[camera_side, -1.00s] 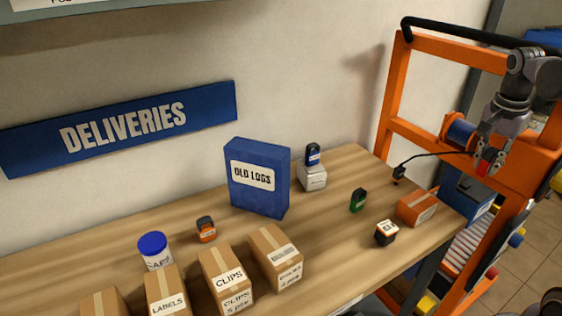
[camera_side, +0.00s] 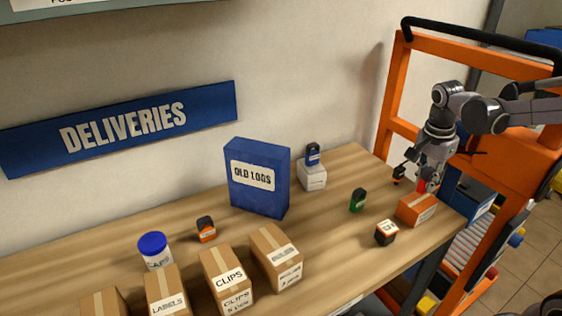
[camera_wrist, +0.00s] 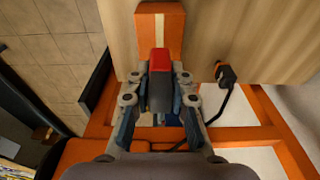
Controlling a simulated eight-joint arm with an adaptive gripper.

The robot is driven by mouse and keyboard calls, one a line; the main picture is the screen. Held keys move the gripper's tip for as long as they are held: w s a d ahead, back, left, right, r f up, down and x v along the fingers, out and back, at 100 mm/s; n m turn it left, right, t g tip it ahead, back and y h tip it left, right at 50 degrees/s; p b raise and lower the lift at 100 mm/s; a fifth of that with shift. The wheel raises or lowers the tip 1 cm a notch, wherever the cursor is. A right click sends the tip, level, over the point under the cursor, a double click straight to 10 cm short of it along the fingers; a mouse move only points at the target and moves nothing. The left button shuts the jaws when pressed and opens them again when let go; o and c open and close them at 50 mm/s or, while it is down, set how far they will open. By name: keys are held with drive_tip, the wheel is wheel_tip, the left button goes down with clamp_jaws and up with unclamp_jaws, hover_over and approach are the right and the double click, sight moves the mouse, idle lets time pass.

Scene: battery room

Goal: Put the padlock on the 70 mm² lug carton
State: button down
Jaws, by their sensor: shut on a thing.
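My gripper (camera_side: 425,180) is shut on the red padlock (camera_side: 421,187), low over the orange carton (camera_side: 416,209) at the right end of the bench. In the wrist view the padlock (camera_wrist: 160,62), with red and dark grey parts, sits between the fingers of my gripper (camera_wrist: 160,92). The orange carton (camera_wrist: 160,18) with its pale stripe lies just beyond the padlock there. I cannot tell whether the padlock touches the carton. The carton's label is too small to read, so I cannot confirm that it is the 70 mm² lug carton.
A black-and-orange plug (camera_side: 398,172) with a cable lies behind the carton. A small black-and-orange box (camera_side: 386,232), a green item (camera_side: 358,200) and a white carton (camera_side: 312,178) topped by a blue item (camera_side: 312,154) stand to the left. An orange frame (camera_side: 392,100) rises behind.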

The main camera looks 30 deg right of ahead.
sight(424, 188)
drive_tip(key=shift+f, duration=1.4)
drive_tip(key=shift+f, duration=0.15)
drive_tip(key=c, duration=1.2)
unclamp_jaws()
drive_tip(key=r, duration=0.4)
drive_tip(key=a+r, duration=0.1)
drive_tip(key=r, duration=0.3)
drive_tip(key=a+r, duration=0.1)
drive_tip(key=r, duration=0.3)
drive_tip(key=s+a+f+n+t+y, duration=0.1)
drive_tip(key=s+a+f+n+t, duration=0.2)
drive_tip(key=a+n, duration=0.3)
drive_tip(key=s+a+f+n+t, duration=0.3)
drive_tip(key=a+n, duration=0.3)
drive_tip(key=n, duration=0.6)
drive_tip(key=shift+f+t+y, duration=0.2)
drive_tip(key=shift+t+y, duration=0.2)
drive_tip(key=shift+t, duration=0.2)
